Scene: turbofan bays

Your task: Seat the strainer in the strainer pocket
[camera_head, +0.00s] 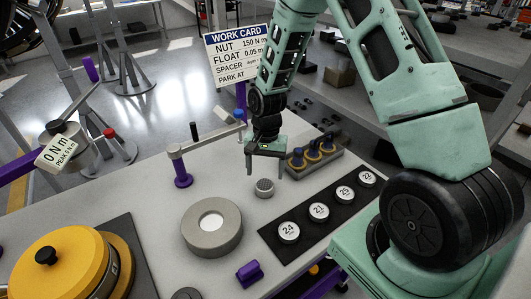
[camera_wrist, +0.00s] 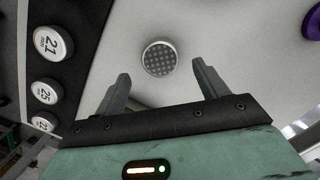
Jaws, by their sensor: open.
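The strainer (camera_head: 264,187) looks like a small grey cylinder with a dotted mesh top, standing upright on the pale bench. It also shows in the wrist view (camera_wrist: 159,58), just beyond the fingertips. My gripper (camera_head: 265,171) points down above the strainer, its two fingers apart and empty. In the wrist view my gripper (camera_wrist: 161,74) has clear space between the fingers, and neither touches the strainer. A thick grey ring (camera_head: 193,235) with a bright round centre sits on the bench to the left of the strainer. I cannot tell whether it holds the strainer pocket.
A black strip (camera_head: 325,226) with several numbered white discs lies right of the strainer. A block with blue-and-yellow plugs (camera_head: 314,154) stands behind. A purple post with a crossbar (camera_head: 183,172) stands left. A yellow round cover (camera_head: 58,265) fills the near left.

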